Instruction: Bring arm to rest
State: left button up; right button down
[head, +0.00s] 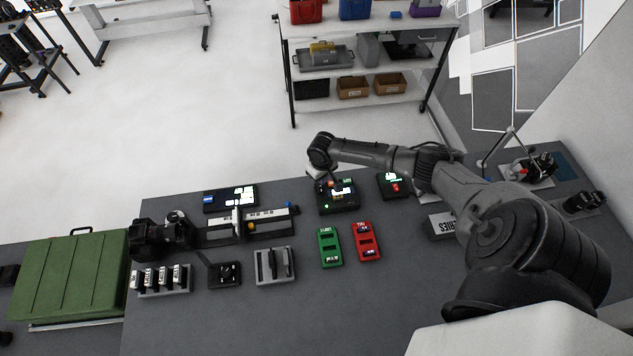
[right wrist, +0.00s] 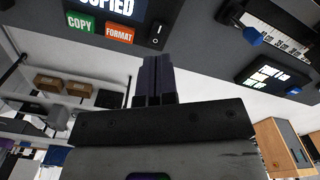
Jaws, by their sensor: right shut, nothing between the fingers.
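My right arm reaches in from the right of the head view and bends down at its far end. Its gripper (head: 333,184) is over a black device (head: 338,206) with a lit screen, partly hiding it. In the right wrist view the dark fingers (right wrist: 155,62) are pressed together with nothing between them. Beyond them a device panel (right wrist: 128,40) shows the word COPIED, a green COPY button (right wrist: 80,22), an orange FORMAT button (right wrist: 119,33) and a switch (right wrist: 158,35). Whether the fingertips touch the panel cannot be told. My left gripper is not in view.
Green (head: 329,247) and red (head: 367,242) cases lie in front of the device. Another black device (head: 393,186) stands beside it. A rail mechanism (head: 243,226) and a grey slotted holder (head: 275,265) are to the left. The front middle of the table (head: 300,315) is clear.

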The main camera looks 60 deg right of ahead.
dwell(0.3)
jog(key=shift+s+n, duration=0.1)
jog(key=shift+n, duration=0.3)
jog(key=w+a+r+n+t+h, duration=0.2)
jog(key=w+a+r+n, duration=0.15)
jog(key=r, duration=0.25)
jog(key=w+a+r+n+t+h, duration=0.1)
jog(key=w+a+r+n+t, duration=0.1)
jog(key=a+r+n, duration=0.4)
jog(key=s+a+r+t+p, duration=0.1)
jog(key=s+a+r+t, duration=0.1)
jog(key=a+r, duration=0.5)
jog(key=s+a+r+m+t+y+p, duration=0.1)
jog(key=s+a+r+p, duration=0.15)
jog(key=s+a, duration=0.2)
jog(key=s+a+r+m+y+p, duration=0.1)
jog(key=s+a+r+m, duration=0.1)
jog(key=s+a+r, duration=0.3)
jog(key=s+a+f+g+p, duration=0.1)
jog(key=s+f, duration=0.3)
jog(key=s, duration=0.3)
jog(key=s+a+f+m+g+y+p, duration=0.1)
jog(key=s+f, duration=0.3)
jog(key=s, duration=0.4)
jog(key=shift+a+g, duration=0.15)
jog(key=shift+g, duration=0.55)
